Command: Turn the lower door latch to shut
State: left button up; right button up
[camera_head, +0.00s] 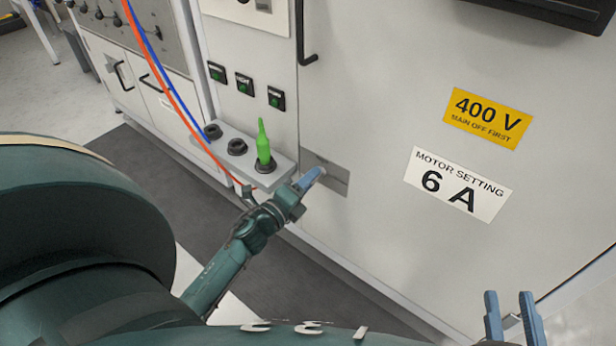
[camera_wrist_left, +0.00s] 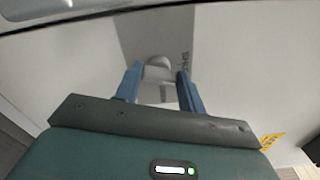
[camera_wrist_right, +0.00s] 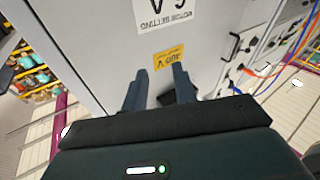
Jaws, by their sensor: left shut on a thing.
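The lower door latch has a grey plate (camera_head: 335,180) low on the left side of the large grey cabinet door (camera_head: 370,100). My left gripper (camera_head: 313,178) is at this plate in the head view. In the left wrist view its two blue fingers (camera_wrist_left: 160,85) stand either side of the rounded grey latch knob (camera_wrist_left: 159,66) and are shut on it. Part of a word is printed on the plate to the right of the knob. My right gripper (camera_head: 512,305) is open and empty at the lower right, in front of the door.
A ledge (camera_head: 220,140) with black sockets and a green plug (camera_head: 262,145) stands just left of the latch. Red and blue cables (camera_head: 170,85) hang near my left arm. A yellow 400 V label (camera_head: 487,117) and a white motor label (camera_head: 458,185) are on the door.

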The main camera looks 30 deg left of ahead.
pick_arm(q)
jog(key=n+p, duration=0.1)
jog(key=n, duration=0.2)
jog(key=shift+a+n+p, duration=0.1)
jog(key=shift+n+p, duration=0.25)
jog(key=shift+n, duration=0.05)
pick_arm(e)
jog(key=shift+s+d, duration=0.15)
jog(key=shift+s, duration=0.05)
jog(key=shift+f, duration=0.15)
pick_arm(q)
jog(key=o, duration=1)
jog(key=shift+c, duration=0.2)
pick_arm(e)
jog(key=shift+w+r, duration=0.1)
jog(key=shift+r, duration=0.25)
